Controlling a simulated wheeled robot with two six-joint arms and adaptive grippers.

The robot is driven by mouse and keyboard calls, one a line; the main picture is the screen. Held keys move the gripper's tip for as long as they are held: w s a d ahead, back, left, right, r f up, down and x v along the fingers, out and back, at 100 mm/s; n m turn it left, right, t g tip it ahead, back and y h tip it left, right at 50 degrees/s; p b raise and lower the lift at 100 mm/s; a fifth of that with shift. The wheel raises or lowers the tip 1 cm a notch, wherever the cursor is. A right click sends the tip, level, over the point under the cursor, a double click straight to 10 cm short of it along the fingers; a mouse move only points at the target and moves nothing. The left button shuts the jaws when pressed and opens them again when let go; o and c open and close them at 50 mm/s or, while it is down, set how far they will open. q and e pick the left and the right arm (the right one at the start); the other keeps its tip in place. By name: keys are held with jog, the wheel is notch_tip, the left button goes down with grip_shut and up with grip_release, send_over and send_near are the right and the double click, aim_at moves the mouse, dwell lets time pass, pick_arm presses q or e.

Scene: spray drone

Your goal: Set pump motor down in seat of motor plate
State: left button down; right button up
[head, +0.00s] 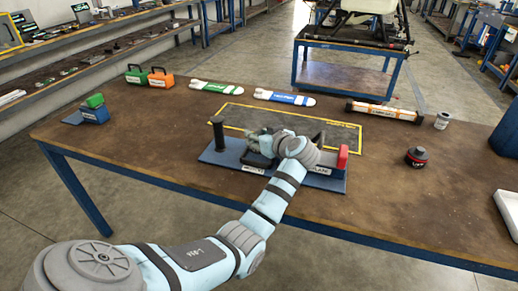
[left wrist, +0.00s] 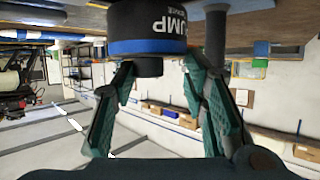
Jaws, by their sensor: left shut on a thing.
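The pump motor (left wrist: 147,28), a black cylinder with a blue band and white lettering, shows at the top of the left wrist view. My left gripper (left wrist: 155,75) is shut on its narrower dark end. In the head view my left gripper (head: 262,143) is over the blue motor plate (head: 222,157) and largely hides the motor. The plate has a black upright post (head: 217,132) at its left end and a red block (head: 342,157) at its right. The seat is hidden, so I cannot tell whether the motor touches it. My right gripper is out of view.
Behind the plate is a yellow-outlined mat area (head: 345,128). A green bottle-shaped item (head: 212,87), a blue one (head: 285,97) and a white-orange tube (head: 384,111) lie farther back. A red-black round part (head: 416,157) stands at right. The front-right tabletop is mostly clear.

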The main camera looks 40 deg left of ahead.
pick_arm(q)
notch_tip(320, 180, down, 4)
jog(key=shift+r+b, duration=0.15)
jog(key=shift+b, duration=0.25)
jog(key=c, duration=1)
grip_release()
jog(key=shift+o, duration=0.2)
jog(key=shift+s, duration=0.1)
jog(key=shift+d+r, duration=0.1)
jog(key=p+v, duration=0.2)
jog(key=v, duration=0.9)
jog(key=shift+d+r, duration=0.2)
jog(key=shift+d, duration=0.15)
jog(key=shift+s, duration=0.1)
